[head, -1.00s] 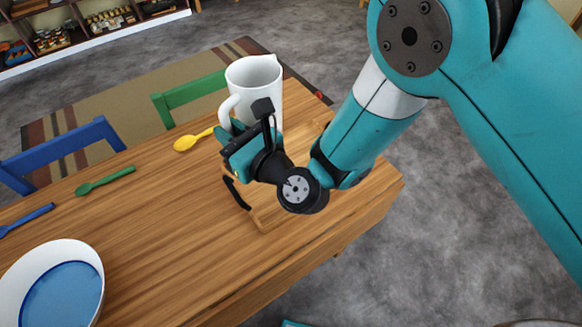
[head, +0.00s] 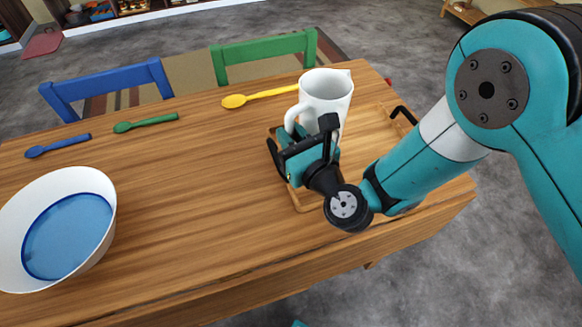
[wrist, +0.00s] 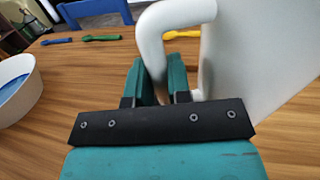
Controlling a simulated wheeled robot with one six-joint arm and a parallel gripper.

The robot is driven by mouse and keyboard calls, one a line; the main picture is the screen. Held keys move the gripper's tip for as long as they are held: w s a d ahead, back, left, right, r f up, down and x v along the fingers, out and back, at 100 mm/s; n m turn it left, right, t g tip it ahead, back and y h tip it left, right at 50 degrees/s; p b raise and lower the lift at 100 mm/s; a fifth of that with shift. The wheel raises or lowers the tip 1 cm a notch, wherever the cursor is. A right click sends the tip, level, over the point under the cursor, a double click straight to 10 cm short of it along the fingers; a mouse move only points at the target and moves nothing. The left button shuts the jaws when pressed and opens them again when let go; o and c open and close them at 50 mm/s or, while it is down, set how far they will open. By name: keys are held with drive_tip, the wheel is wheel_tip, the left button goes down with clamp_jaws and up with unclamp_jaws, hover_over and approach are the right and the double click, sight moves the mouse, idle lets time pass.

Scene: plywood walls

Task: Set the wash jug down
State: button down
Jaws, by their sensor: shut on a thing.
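The white wash jug (head: 327,95) is upright over the wooden tray (head: 372,122) at the right part of the table. I cannot tell whether its base touches the tray, as my gripper and wrist hide it. My gripper (head: 290,145) is shut on the jug's handle. In the wrist view, the teal fingers (wrist: 160,80) close around the lower part of the handle (wrist: 152,45), with the jug's body (wrist: 255,60) to the right.
A white basin with blue water (head: 100,225) stands at the table's left. Blue (head: 58,145), green (head: 146,123) and yellow (head: 262,96) spoons lie along the far side. Blue (head: 108,88) and green (head: 264,52) chairs stand behind. The table's middle (head: 190,190) is clear.

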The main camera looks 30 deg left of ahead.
drive_tip(key=shift+f+b, duration=2.05)
drive_tip(key=shift+f, duration=0.95)
drive_tip(key=c, duration=1.1)
unclamp_jaws()
drive_tip(key=shift+o, duration=0.2)
